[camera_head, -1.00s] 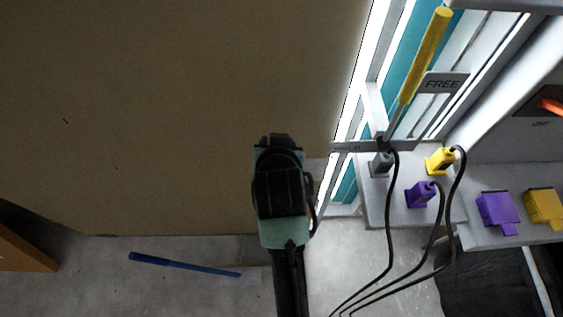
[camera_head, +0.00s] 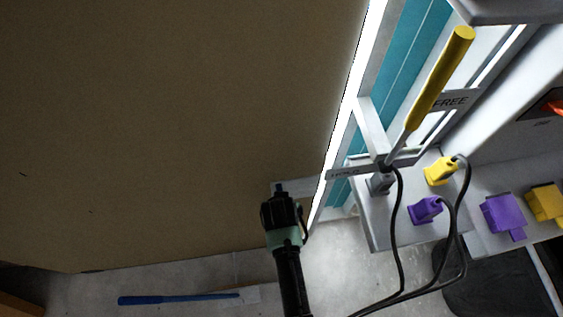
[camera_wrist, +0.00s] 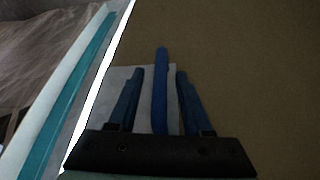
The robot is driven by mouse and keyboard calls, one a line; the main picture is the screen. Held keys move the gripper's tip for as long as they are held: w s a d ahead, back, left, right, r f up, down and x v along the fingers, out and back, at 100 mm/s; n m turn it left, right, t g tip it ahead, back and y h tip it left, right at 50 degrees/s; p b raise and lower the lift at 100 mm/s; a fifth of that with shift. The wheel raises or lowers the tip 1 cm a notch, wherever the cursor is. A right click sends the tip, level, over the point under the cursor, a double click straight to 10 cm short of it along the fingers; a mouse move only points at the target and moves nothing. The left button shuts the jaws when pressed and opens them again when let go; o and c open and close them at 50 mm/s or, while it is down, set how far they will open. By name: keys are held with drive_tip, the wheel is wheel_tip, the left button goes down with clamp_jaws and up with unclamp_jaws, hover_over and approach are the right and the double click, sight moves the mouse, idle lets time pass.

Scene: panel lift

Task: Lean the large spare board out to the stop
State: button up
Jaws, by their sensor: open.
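The large brown board (camera_head: 170,120) fills the left and middle of the head view, with its lower edge above the floor. It also fills the right of the wrist view (camera_wrist: 250,80). A pale grey plate (camera_head: 307,186) shows at its lower right, beside the bright edge. My gripper (camera_head: 280,188) is in front of this corner, seen from behind. In the wrist view its two dark blue fingers (camera_wrist: 160,85) stand apart, with a blue upright bar (camera_wrist: 161,65) between them and the grey plate (camera_wrist: 122,76) behind. I cannot tell whether the fingers touch the bar.
A yellow-handled lever (camera_head: 440,78) stands right of the board by a FREE label (camera_head: 451,102). Teal panels (camera_head: 405,60) stand behind the white frame.

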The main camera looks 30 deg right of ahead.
drive_tip(key=shift+x, duration=1.5)
clamp_jaws()
idle(0.4)
